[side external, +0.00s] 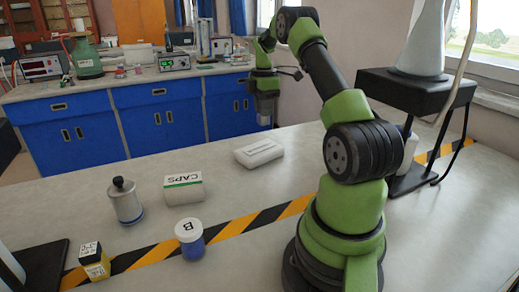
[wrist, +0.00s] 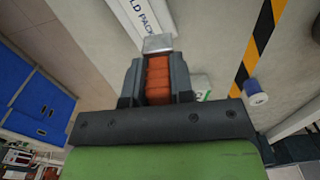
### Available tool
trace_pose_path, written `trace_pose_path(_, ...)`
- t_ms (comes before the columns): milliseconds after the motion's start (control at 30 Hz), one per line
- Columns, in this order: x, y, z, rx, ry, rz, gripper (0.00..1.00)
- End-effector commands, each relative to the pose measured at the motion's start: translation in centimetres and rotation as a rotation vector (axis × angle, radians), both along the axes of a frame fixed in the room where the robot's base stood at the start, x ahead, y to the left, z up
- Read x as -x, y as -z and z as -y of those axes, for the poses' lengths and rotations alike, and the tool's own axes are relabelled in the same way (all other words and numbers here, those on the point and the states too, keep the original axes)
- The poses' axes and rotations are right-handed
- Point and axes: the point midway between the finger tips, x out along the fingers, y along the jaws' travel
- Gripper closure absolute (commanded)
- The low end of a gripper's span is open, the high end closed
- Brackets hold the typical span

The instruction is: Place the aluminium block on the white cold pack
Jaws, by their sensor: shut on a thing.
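My gripper (wrist: 158,75) is shut on the aluminium block (wrist: 158,43), a small silver-grey piece between the fingertips. In the side view my gripper (side external: 265,105) points down, with the block (side external: 264,119) at its lower end, raised above the table. The white cold pack (side external: 259,151) lies flat on the table, and in the picture it sits below the gripper. In the wrist view the lettered cold pack (wrist: 143,14) shows just beyond the block, partly covered by it. I cannot tell the exact height between them.
A white and green CAPS box (side external: 184,188), a metal cylinder with a black knob (side external: 125,201), a blue jar marked B (side external: 189,239) and a yellow-black block (side external: 94,261) stand left. A black stand (side external: 411,178) is at right. The table around the pack is clear.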

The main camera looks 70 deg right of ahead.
Motion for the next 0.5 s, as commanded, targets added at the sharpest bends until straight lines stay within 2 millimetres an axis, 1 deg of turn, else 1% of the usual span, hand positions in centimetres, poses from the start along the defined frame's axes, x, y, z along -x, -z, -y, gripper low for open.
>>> trace_pose_path(67,0.0,0.2,0.4,-0.001,-0.002,0.001,1.0)
trace_pose_path(133,0.0,1.0,0.4,-0.003,-0.003,0.0,1.0)
trace_pose_path(300,0.1,4.4,0.4,-0.004,-0.003,0.0,1.0)
trace_pose_path(500,0.0,6.6,0.4,-0.002,-0.003,0.002,1.0)
